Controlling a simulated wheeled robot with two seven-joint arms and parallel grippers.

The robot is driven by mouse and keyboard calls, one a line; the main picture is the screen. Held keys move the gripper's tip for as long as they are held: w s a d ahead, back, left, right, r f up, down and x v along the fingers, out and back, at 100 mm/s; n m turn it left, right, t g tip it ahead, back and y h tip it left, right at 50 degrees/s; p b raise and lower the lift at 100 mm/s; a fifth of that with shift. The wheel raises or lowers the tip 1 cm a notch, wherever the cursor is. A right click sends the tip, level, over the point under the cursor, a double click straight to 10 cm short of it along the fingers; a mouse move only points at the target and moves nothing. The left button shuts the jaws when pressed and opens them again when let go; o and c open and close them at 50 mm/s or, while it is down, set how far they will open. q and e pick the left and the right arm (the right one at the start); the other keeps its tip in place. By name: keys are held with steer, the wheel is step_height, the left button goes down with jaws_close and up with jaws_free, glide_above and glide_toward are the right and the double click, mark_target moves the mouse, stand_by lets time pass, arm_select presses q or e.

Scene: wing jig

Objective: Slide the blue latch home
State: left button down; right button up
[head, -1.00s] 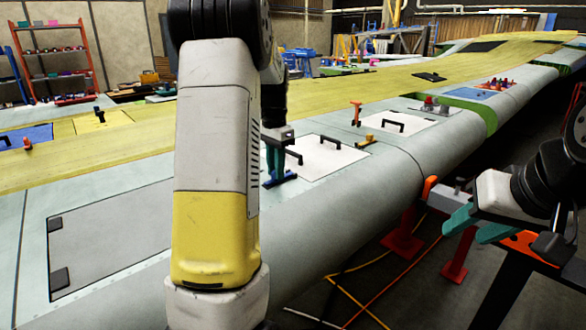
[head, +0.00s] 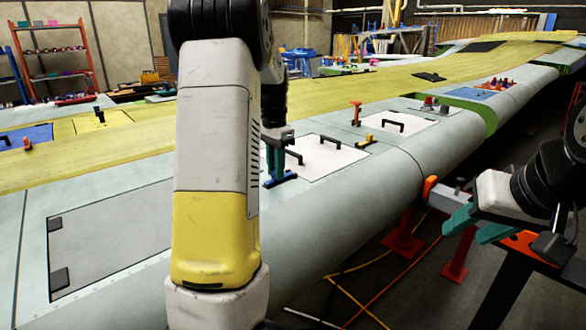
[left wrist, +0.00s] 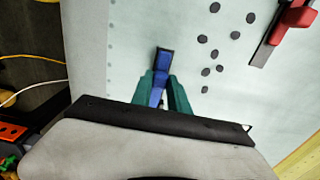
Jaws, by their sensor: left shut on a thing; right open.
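The blue latch (head: 281,180) lies on the wing skin beside the left edge of a white panel (head: 325,157). My left gripper (head: 273,172), with teal fingers, points down at it and is partly hidden by my own arm. In the left wrist view the teal fingers (left wrist: 166,92) are shut on the blue latch (left wrist: 160,62), with its far end sticking out past the fingertips. My right gripper (head: 476,226) is open and empty at the right, off the wing's front edge.
Black handles (head: 393,124) stand on the white panels. Orange (head: 356,112) and yellow (head: 364,141) clamps sit near the panel edges. In the left wrist view a red clamp (left wrist: 292,20) and several dark holes lie beyond the fingers. A red stand (head: 404,238) and cables are below the wing.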

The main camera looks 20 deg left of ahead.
mark_target(286, 174)
arm_select(q)
steer(key=shift+w+d+r, duration=0.1)
steer(key=shift+w+d, duration=0.4)
steer(key=shift+w, duration=0.35)
steer(key=shift+w+d, duration=0.45)
steer(key=shift+w, duration=0.4)
steer(key=c, duration=1.3)
jaws_free()
steer(key=shift+w+d, duration=0.1)
steer(key=shift+o, duration=0.2)
step_height(286, 174, up, 8)
